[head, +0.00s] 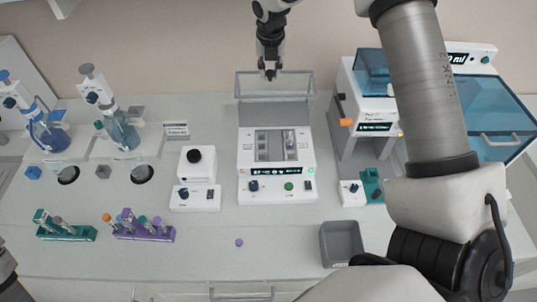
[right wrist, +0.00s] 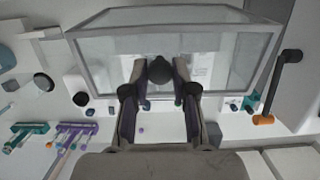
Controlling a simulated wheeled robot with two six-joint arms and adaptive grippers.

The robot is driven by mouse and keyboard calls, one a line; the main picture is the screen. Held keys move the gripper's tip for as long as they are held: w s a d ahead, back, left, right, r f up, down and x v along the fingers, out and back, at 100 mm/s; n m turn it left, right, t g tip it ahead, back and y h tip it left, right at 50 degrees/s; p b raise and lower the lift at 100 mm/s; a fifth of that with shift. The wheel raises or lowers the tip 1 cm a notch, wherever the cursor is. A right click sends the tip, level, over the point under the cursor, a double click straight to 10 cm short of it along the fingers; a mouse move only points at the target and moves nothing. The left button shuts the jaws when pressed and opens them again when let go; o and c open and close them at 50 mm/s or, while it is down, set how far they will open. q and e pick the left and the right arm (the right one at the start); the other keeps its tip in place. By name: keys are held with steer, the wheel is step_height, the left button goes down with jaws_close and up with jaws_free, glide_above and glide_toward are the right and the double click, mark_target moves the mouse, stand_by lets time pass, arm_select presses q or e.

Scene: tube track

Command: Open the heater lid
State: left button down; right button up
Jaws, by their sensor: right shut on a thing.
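The heater (head: 277,185) is a white block unit at the middle of the bench, with a small lit display, a dark knob and a green button on its front. Its clear, grey-framed lid (head: 275,113) stands raised at the back, leaving the block wells uncovered. In the right wrist view the lid (right wrist: 100,50) spans the upper picture. My right gripper (head: 270,74) is at the lid's top edge, and in the wrist view its fingers (right wrist: 160,85) are closed around the lid's round dark knob (right wrist: 160,69).
A mini-centrifuge-like unit (head: 196,165) stands left of the heater. A white and blue machine (head: 375,105) stands to its right. Green (head: 60,230) and purple (head: 145,232) tube racks lie front left. A grey bin (head: 342,243) and a small purple cap (head: 239,242) are in front.

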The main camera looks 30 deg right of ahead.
steer(key=shift+w+d+f, duration=0.2)
steer(key=shift+w+d, duration=0.3)
steer(key=shift+w, duration=0.3)
steer(key=shift+w+d+f, duration=0.15)
steer(key=shift+w+d, duration=0.3)
steer(key=shift+w, duration=0.35)
steer(key=o, duration=0.8)
steer(key=shift+s+r, duration=0.1)
steer(key=shift+r, duration=0.05)
steer(key=shift+r, duration=2.9)
